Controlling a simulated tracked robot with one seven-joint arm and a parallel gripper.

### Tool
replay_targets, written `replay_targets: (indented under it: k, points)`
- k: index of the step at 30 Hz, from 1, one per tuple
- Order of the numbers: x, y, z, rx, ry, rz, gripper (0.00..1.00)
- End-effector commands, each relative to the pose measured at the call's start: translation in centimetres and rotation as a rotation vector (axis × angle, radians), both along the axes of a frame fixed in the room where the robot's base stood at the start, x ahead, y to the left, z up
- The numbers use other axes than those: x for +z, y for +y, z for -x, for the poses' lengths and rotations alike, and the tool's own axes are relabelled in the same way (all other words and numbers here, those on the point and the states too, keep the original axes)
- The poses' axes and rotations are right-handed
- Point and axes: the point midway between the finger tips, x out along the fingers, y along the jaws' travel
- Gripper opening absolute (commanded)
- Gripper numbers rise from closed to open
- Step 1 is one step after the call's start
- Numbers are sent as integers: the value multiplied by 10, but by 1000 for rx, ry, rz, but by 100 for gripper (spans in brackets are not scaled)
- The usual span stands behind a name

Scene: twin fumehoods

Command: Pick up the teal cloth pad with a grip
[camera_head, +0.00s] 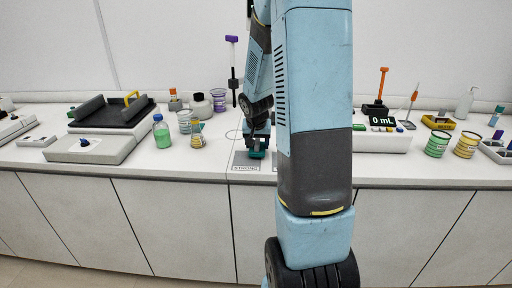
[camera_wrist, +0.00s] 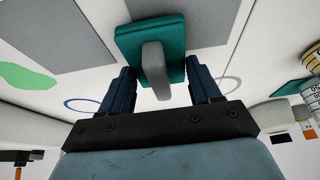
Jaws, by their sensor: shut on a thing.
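The teal cloth pad (camera_wrist: 176,32) with its grey grip (camera_wrist: 155,66) is in the wrist view, between the two dark fingers of my gripper (camera_wrist: 162,80). My gripper is shut on it, with one finger at either side. In the head view my gripper (camera_head: 257,145) points down at the counter, and a small part of the teal pad (camera_head: 257,155) shows at its tips. The pad is over or on the grey patch marked STRONG (camera_head: 243,167); I cannot tell whether it touches the counter.
A grey balance-like device (camera_head: 92,149) is further left. The counter's front edge is close.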

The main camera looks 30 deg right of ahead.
Motion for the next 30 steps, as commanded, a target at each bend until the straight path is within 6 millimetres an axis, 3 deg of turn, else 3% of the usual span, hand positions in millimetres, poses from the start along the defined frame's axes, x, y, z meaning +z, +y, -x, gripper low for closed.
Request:
replay_targets:
  k: [3,15,24,30]
  points:
    - [22,-1,0,-2,-6,0,33]
    - [83,-7,56,-3,-3,1,33]
    - [105,-13,109,-1,-3,0,33]
    - [114,-16,129,-1,-2,-1,33]
